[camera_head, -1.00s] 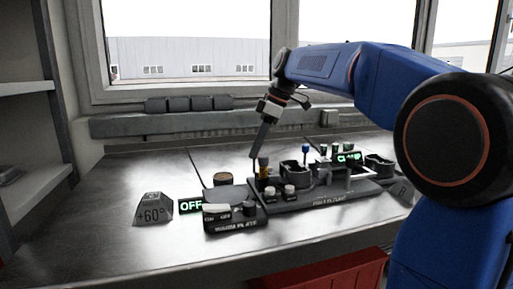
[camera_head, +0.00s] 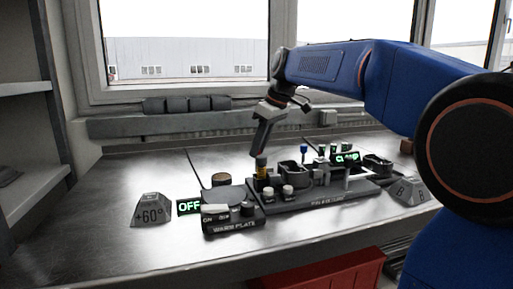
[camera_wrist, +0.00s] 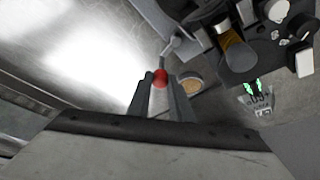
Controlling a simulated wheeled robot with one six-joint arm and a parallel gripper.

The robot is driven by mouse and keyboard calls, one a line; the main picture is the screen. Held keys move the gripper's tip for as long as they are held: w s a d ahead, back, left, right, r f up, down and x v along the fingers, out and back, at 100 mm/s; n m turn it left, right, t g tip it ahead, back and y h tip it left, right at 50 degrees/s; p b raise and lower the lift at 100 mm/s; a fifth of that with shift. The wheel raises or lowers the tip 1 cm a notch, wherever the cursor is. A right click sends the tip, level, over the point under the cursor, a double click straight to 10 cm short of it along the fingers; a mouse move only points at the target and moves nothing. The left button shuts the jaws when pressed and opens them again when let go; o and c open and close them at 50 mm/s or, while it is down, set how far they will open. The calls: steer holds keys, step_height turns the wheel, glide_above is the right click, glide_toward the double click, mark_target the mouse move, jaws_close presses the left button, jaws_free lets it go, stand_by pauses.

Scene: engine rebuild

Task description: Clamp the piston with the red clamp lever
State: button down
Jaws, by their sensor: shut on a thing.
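In the wrist view, a red ball knob (camera_wrist: 160,77) sits between the fingertips of my gripper (camera_wrist: 161,86), on the end of a grey lever rod (camera_wrist: 174,49). My gripper is shut on this knob of the red clamp lever. In the head view my gripper (camera_head: 258,151) points down, tilted, over the left end of the dark fixture plate (camera_head: 325,201). A gold-brown cylinder (camera_head: 261,165) stands just below it there. The cylinder also shows right of my fingers in the wrist view (camera_wrist: 237,50). I cannot tell whether it is the piston. The knob is hidden in the head view.
A warm plate (camera_head: 233,222) with a green OFF sign (camera_head: 189,206) is at the left of the fixture. A +60° block (camera_head: 152,211) stands further left. A green CLAMP sign (camera_head: 347,157) is at the back right. The left bench surface is clear.

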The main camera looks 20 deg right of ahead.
steer(key=shift+s+d+m+t+h, duration=0.15)
steer(key=shift+d+m+h, duration=0.45)
steer(key=shift+m, duration=1.15)
steer(key=shift+s+d+m+t+h, duration=0.2)
steer(key=shift+d+m+h, duration=0.35)
steer(key=shift+m, duration=1.25)
steer(key=shift+s+d+m+t+h, duration=0.15)
steer(key=shift+d+m+h, duration=0.45)
steer(key=shift+m, duration=1.15)
steer(key=shift+a, duration=0.2)
steer(key=c, duration=1.6)
jaws_free()
steer(key=v, duration=1.7)
steer(key=shift+s+a+r, duration=0.1)
steer(key=shift+a+r, duration=0.05)
steer(key=shift+a, duration=0.1)
